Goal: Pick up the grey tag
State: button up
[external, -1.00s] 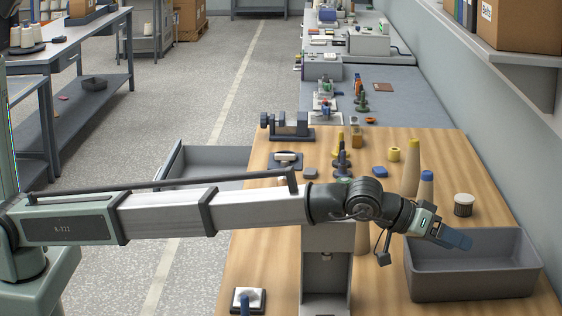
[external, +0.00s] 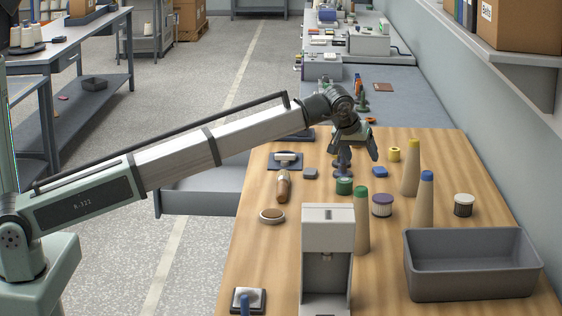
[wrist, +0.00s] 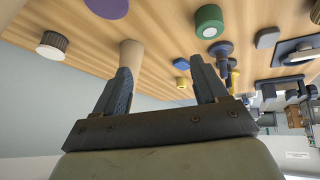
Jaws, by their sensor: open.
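The grey tag (external: 310,173) is a small, dark grey rounded square lying flat on the wooden table, left of and behind the green spool (external: 344,186). In the wrist view the grey tag (wrist: 267,37) shows at the upper right, outside the jaws. My gripper (external: 356,153) is raised over the back of the table, to the right of the tag and apart from it. In the wrist view my gripper (wrist: 160,70) has its two fingers apart with nothing held between them. The table under the fingers is partly hidden in the external view.
A blue tag (external: 379,171) lies to the right of the gripper. Tall cones (external: 411,170) stand further right. A wooden-handled tool (external: 283,187) lies left of the grey tag. A grey dispenser (external: 327,230) and an empty grey bin (external: 472,292) are nearer the front.

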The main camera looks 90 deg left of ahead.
jog(key=s+a+n+g, duration=0.3)
jog(key=s+a, duration=1.1)
jog(key=a, duration=0.2)
send_near(310, 171)
jog(key=shift+w+a+f+g+h, duration=0.15)
jog(key=shift+a+f+h, duration=0.05)
jog(key=shift+a+f, duration=0.3)
jog(key=shift+w+a+f+g+h, duration=0.15)
jog(key=shift+a+f+h, duration=0.05)
jog(key=shift+a+f, duration=0.3)
jog(key=shift+d+x, duration=0.15)
jog(key=shift+x, duration=1.2)
jog(key=shift+d+x, duration=0.15)
jog(key=shift+x, duration=1.2)
jog(key=c, duration=1.1)
